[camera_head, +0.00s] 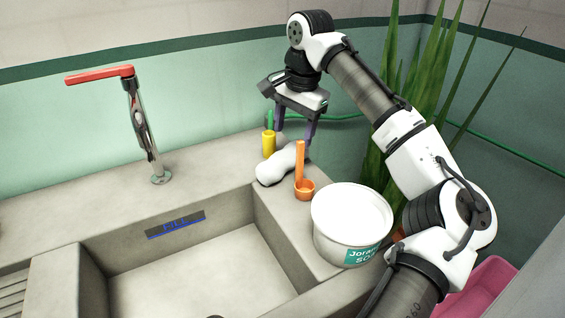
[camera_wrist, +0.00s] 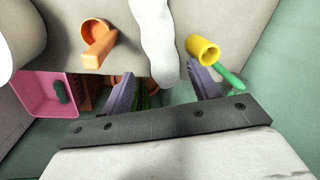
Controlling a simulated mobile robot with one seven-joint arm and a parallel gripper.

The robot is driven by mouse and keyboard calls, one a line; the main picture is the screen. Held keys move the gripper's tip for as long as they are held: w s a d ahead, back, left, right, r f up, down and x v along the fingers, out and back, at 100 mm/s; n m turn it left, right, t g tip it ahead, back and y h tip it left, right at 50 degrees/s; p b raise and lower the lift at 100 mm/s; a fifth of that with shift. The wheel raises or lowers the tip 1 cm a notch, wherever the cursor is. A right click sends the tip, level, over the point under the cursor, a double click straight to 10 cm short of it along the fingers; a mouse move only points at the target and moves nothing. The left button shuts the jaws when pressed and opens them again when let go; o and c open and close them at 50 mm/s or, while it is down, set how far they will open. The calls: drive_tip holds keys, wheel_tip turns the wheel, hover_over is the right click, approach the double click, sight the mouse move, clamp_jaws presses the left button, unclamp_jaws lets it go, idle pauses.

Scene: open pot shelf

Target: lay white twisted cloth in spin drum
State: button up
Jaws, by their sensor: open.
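The white twisted cloth (camera_head: 277,168) lies on the grey counter at the sink's back right corner. In the wrist view the cloth (camera_wrist: 152,38) is a long, lumpy white strip, its near end between the two finger lines. My gripper (camera_head: 295,138) is open and empty, above and just behind the cloth; its purple-grey fingers point down. In the wrist view my gripper (camera_wrist: 162,84) has its fingers spread to either side of the cloth's near end. Whether they touch it I cannot tell. I cannot make out a spin drum in either view.
An orange scoop (camera_head: 305,188) and a yellow cup with a green handle (camera_head: 268,144) flank the cloth closely. A labelled white tub (camera_head: 352,222) stands nearer. The sink basin (camera_head: 190,275) is open at left, with a red-handled tap (camera_head: 140,120) behind. A pink tub (camera_wrist: 50,95) sits lower down.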

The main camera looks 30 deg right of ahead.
sight(289, 151)
drive_tip(key=shift+w+a+f, duration=0.1)
drive_tip(key=shift+w+f, duration=0.1)
drive_tip(key=shift+f, duration=0.95)
drive_tip(key=shift+w+a+f, duration=0.1)
drive_tip(key=shift+w+f, duration=0.1)
drive_tip(key=shift+f, duration=0.9)
drive_tip(key=shift+w+a+f, duration=0.1)
drive_tip(key=shift+w+f, duration=0.1)
drive_tip(key=shift+f, duration=0.95)
drive_tip(key=c, duration=1)
drive_tip(key=shift+o, duration=0.2)
wheel_tip(289, 151, up, 20)
drive_tip(key=p, duration=0.2)
